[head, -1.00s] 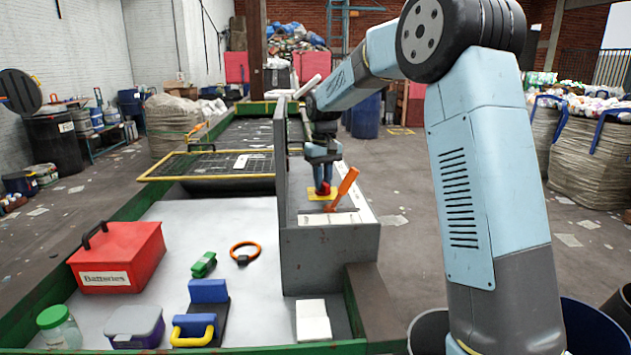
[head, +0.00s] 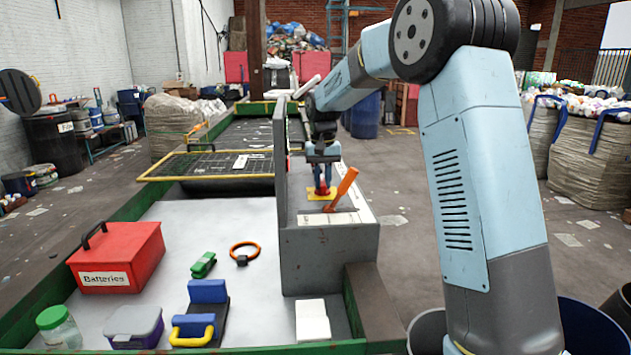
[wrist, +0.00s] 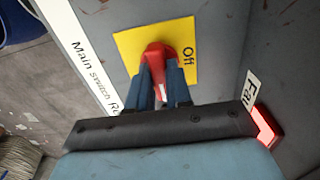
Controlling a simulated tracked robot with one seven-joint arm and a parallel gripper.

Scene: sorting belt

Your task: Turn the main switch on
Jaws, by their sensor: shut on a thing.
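The main switch is a red handle (wrist: 158,56) on a yellow plate (wrist: 127,45) marked "Off", set on a grey console. A white label beside it in the wrist view begins "Main switch". In the head view the red handle (head: 321,189) and yellow plate (head: 313,195) show on top of the console. My gripper (wrist: 164,82) is shut on the red handle, one blue finger on each side of it. My gripper also shows in the head view (head: 322,182), pointing down over the plate. The fingers hide part of the handle.
An orange lever (head: 342,188) stands close in front of my gripper on the console (head: 330,255). A tall grey panel (head: 281,150) rises to its left. A red part (wrist: 265,128) by a partly hidden label is near my gripper. A red Batteries box (head: 120,255) stands on the white table.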

